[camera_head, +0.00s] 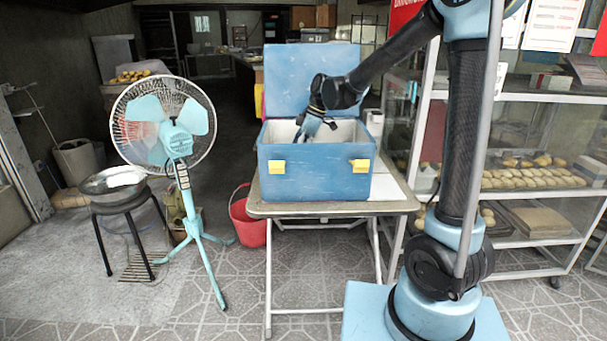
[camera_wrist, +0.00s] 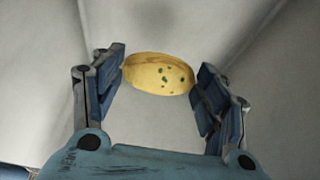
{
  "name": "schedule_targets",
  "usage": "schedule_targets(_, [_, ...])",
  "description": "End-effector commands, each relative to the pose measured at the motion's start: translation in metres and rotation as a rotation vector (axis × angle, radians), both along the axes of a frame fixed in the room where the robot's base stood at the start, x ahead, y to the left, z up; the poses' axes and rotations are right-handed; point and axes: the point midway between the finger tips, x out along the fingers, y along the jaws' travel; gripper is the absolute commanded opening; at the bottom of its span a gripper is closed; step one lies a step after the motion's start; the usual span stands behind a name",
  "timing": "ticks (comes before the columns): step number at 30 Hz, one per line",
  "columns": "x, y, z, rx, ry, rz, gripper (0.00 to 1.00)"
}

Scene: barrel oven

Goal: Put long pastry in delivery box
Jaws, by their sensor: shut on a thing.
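The blue delivery box (camera_head: 315,183) stands on a small table with its lid raised at the back and a white inside. My gripper (camera_head: 305,140) reaches down into the open box in the head view; its fingertips are partly hidden by the box's front wall. In the wrist view my gripper (camera_wrist: 160,82) is shut on the long pastry (camera_wrist: 158,73), a yellow oval with green specks, one finger at each end. Pale box walls (camera_wrist: 215,25) surround it. I cannot tell whether the pastry touches the box floor.
The table (camera_head: 262,208) has a narrow free edge around the box. A glass-fronted shelf (camera_head: 520,240) with rows of pastries stands at the right. A fan (camera_head: 175,140), a stool with a metal bowl (camera_head: 112,184) and a red bucket (camera_head: 247,228) stand left.

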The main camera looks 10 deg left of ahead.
Motion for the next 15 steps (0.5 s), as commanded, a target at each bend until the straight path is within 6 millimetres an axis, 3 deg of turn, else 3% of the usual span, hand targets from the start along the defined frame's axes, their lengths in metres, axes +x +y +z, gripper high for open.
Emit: schedule_targets(15, [0.0,0.0,-0.055,0.0,0.0,0.0,0.43])
